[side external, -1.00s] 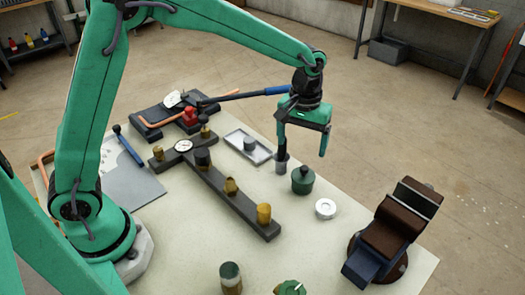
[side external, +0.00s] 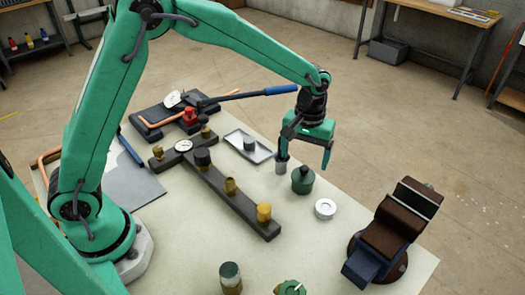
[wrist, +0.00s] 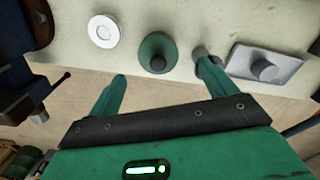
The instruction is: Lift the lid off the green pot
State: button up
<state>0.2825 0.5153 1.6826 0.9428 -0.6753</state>
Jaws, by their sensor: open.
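The green pot (side external: 302,184) stands upright on the pale bench, with its lid on and a dark knob (side external: 303,171) on top. In the wrist view the green lid (wrist: 151,47) shows from above with its dark knob (wrist: 158,63) in the middle. My gripper (side external: 305,162) is open and empty, above the pot, with its fingers apart on either side. In the wrist view my gripper (wrist: 162,73) has the lid beyond and between its fingertips, not touching it. One fingertip overlaps a small grey cylinder in the view.
A grey cylinder (side external: 281,165) stands close left of the pot, and a white ring (side external: 325,208) lies to its right. A tray (side external: 260,155) with a grey piece is behind left. A brown vise (side external: 400,225) stands at the right, and a dark manifold bar (side external: 215,182) lies left.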

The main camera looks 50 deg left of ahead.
aim_at(304, 167)
jog(key=shift+w+d+f, duration=0.1)
jog(key=shift+d+f, duration=0.05)
jog(key=shift+f, duration=2.4)
jog(key=c, duration=1)
